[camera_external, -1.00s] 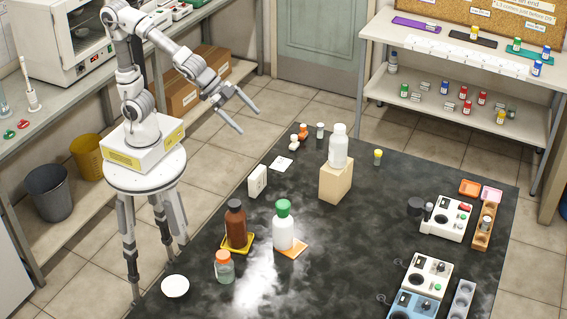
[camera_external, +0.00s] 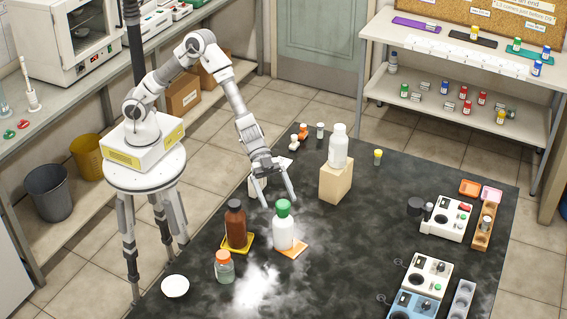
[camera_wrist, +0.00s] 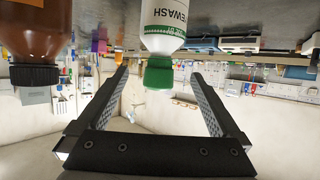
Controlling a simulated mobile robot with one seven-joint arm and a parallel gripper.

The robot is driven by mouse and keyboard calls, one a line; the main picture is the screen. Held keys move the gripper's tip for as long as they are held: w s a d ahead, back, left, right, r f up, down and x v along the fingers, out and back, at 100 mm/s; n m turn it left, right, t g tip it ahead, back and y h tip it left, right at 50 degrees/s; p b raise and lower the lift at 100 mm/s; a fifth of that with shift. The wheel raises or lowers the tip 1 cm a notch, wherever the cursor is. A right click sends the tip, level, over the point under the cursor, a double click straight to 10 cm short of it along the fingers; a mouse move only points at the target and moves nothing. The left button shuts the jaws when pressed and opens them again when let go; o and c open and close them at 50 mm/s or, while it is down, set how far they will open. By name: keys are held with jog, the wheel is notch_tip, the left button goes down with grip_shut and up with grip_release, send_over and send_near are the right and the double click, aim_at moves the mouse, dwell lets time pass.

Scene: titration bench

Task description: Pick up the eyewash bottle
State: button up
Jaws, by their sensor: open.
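The eyewash bottle (camera_external: 283,232) is white with a green cap and stands upright on an orange mat (camera_external: 299,249) on the dark table. In the wrist view the bottle (camera_wrist: 165,22) hangs upside down in the picture, its label ending in "EWASH", with its green cap between the jaw lines. My gripper (camera_external: 279,202) is open and empty, its fingers spread just behind and above the cap in the external view. In the wrist view both fingers of my gripper (camera_wrist: 158,85) show, apart from each other. I cannot tell whether a finger touches the bottle.
A brown bottle (camera_external: 236,226) on a yellow tray stands close to the left and also shows in the wrist view (camera_wrist: 37,40). An orange-capped jar (camera_external: 224,268) stands in front of it. A white bottle (camera_external: 338,147) sits on a tan block (camera_external: 335,183). The table's middle right is clear.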

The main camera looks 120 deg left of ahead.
jog(key=b, duration=0.1)
send_near(287, 237)
jog(key=x, duration=0.6)
jog(key=shift+w+d+f, duration=0.1)
jog(key=shift+w+d, duration=0.1)
grip_shut()
dwell(0.3)
